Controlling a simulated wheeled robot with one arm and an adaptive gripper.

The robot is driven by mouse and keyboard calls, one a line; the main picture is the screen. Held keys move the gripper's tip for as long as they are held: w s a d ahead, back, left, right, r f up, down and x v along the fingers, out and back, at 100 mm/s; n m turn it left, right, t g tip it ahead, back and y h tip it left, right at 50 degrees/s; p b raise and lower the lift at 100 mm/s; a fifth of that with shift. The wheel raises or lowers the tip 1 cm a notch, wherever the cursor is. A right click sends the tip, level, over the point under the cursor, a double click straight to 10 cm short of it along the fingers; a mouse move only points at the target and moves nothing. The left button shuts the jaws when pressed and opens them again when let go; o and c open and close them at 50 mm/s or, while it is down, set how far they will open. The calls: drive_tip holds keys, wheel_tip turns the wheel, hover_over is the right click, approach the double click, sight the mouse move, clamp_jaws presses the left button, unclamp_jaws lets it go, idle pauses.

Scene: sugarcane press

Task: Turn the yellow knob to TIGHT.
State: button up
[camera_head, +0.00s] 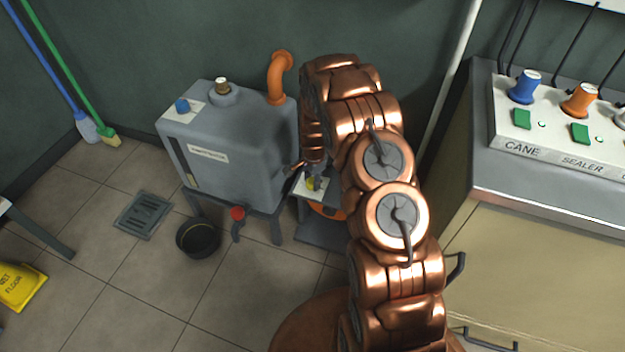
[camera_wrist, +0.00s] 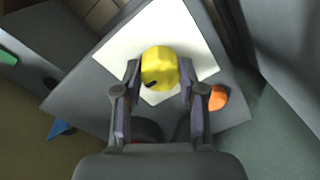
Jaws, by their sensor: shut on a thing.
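The yellow knob (camera_wrist: 160,66) sits on a white square plate (camera_wrist: 196,40) on top of a grey housing (camera_wrist: 84,92) in the wrist view. A dark pointer mark shows on the knob's lower left side. My gripper (camera_wrist: 159,78) has one finger on each side of the knob and is shut on it. In the head view a bit of the yellow knob (camera_head: 311,184) shows under my gripper (camera_head: 314,176), beside the grey tank. My arm hides part of the housing there. No label is readable around the knob.
A grey tank (camera_head: 235,135) with an orange pipe (camera_head: 279,75) stands close left of my gripper. A cabinet with a control panel (camera_head: 560,150) is at right. A black pan (camera_head: 198,238) and floor drain (camera_head: 144,214) lie on the tiled floor. A yellow floor sign (camera_head: 20,287) is at lower left.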

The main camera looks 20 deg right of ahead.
sight(313, 181)
drive_tip(key=o, duration=1.1)
drive_tip(key=shift+o, duration=0.2)
drive_tip(key=shift+r, duration=0.2)
wheel_tip(313, 181, up, 12)
drive_tip(key=shift+s+f, duration=0.15)
drive_tip(key=shift+s, duration=0.05)
